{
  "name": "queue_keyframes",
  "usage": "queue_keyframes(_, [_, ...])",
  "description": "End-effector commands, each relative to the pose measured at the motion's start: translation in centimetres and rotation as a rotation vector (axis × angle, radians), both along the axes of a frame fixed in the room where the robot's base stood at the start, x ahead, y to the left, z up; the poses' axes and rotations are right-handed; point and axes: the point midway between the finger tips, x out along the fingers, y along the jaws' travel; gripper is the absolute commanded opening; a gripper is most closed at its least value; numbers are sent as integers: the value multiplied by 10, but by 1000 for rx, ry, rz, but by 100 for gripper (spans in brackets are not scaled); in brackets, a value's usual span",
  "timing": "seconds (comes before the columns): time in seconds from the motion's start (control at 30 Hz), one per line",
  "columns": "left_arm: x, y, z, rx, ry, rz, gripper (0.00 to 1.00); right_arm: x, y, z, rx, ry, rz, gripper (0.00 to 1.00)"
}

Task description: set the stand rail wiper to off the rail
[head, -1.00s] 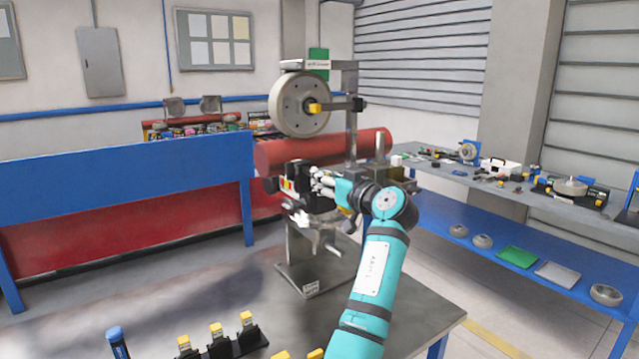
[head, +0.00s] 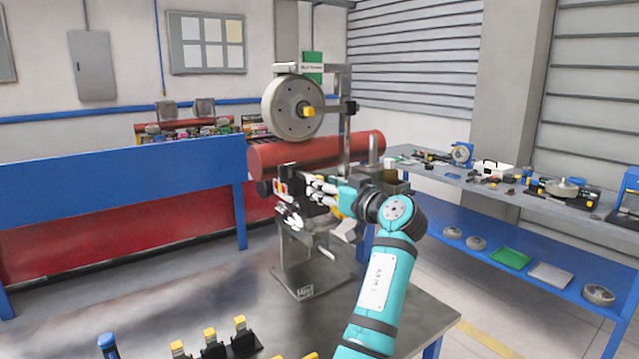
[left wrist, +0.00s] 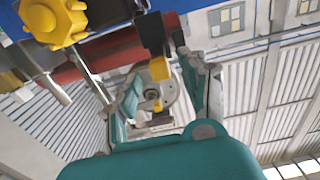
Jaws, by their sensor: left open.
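The stand (head: 305,270) is on the grey bench, with a grey wheel (head: 293,107) at its top and a dark head with small coloured parts (head: 282,187) at mid-height. My left gripper (head: 303,200) is beside this head, its fingers apart. The left wrist view shows my two fingers (left wrist: 165,95) open, with a black part bearing a yellow tab (left wrist: 160,68) between or beyond them; whether they touch it I cannot tell. A yellow knob (left wrist: 55,20) shows at upper left there. I cannot tell which part is the rail wiper, or its setting. My right gripper is not in view.
A red cylinder (head: 320,152) lies behind the stand. Several yellow-topped black pieces (head: 210,342) and a blue-capped item (head: 108,345) stand at the bench's front. A blue-framed side bench (head: 500,230) with tools is at right. The bench top left of the stand is bare.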

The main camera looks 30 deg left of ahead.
Motion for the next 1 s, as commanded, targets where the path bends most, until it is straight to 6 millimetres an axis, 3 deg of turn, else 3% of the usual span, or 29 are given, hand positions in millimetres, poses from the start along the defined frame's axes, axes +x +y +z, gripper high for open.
queue_keyframes(0.2, [-18,-47,-1,-1,0,-3,44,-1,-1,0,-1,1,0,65])
queue_keyframes(0.4, [-30,-76,-1,0,2,-3,44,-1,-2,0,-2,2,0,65])
queue_keyframes(0.6, [-34,-86,0,1,2,-1,44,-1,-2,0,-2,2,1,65])
queue_keyframes(1.0, [-34,-86,-1,1,2,-1,44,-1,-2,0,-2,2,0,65])
